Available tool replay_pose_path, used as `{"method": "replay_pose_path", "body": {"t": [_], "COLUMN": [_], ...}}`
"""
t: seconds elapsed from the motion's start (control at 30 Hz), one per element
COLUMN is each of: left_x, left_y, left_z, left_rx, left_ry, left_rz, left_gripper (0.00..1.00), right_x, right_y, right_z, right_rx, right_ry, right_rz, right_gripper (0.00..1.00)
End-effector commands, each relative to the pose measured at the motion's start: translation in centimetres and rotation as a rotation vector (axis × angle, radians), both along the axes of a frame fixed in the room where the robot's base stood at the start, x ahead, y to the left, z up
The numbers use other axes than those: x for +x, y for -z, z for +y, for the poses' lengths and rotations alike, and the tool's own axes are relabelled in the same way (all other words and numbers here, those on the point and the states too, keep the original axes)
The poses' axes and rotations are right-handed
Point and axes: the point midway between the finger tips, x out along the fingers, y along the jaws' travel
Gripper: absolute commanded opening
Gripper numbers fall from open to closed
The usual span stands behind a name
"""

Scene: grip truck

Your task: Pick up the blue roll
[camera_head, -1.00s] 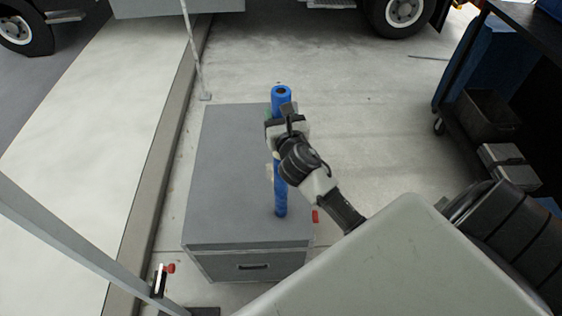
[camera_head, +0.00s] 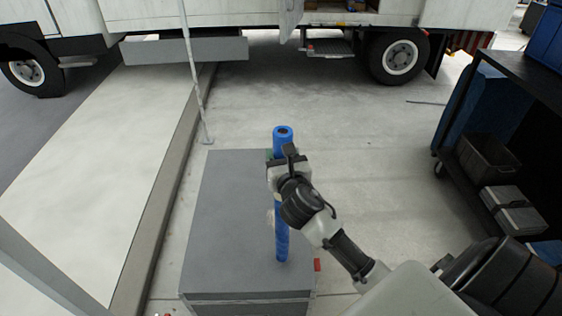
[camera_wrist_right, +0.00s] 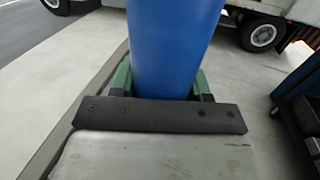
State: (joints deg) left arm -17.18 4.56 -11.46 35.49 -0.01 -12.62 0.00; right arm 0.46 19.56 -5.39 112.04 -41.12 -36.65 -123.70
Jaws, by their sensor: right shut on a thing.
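The blue roll (camera_head: 283,143) is a tall upright tube with a dark hole in its top, over the right part of a grey box (camera_head: 222,207). My right gripper (camera_head: 276,158) is shut on its upper part, coming from the lower right. In the right wrist view the blue roll (camera_wrist_right: 172,45) fills the upper middle, between the green fingers of my right gripper (camera_wrist_right: 160,82). I cannot tell whether the roll's lower end touches the box top. My left gripper is not in view.
A white truck (camera_head: 330,22) stands at the back. A black shelf cart (camera_head: 505,150) with bins is at the right. A thin pole (camera_head: 194,80) stands behind the box, and a kerb (camera_head: 165,190) runs along its left. The concrete floor between box and cart is clear.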

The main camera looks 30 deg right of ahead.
Motion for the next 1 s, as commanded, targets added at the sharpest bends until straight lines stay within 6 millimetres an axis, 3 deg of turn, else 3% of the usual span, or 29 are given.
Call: {"method": "replay_pose_path", "body": {"t": [0.17,0.37,1.0], "left_x": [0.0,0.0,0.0], "left_y": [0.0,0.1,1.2], "left_z": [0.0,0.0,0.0], "left_rx": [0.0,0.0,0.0], "left_ry": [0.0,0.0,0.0], "left_rz": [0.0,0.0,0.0], "left_gripper": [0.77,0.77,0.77], "right_x": [0.0,-1.4,-8.9], "right_y": [-1.6,-2.4,-7.7], "right_z": [0.0,-1.0,-6.3], "right_rx": [-0.003,-0.003,-0.003], "right_ry": [-0.003,-0.001,-0.001], "right_rz": [-0.003,-0.002,0.001], "right_gripper": [0.0,0.0,0.0]}}
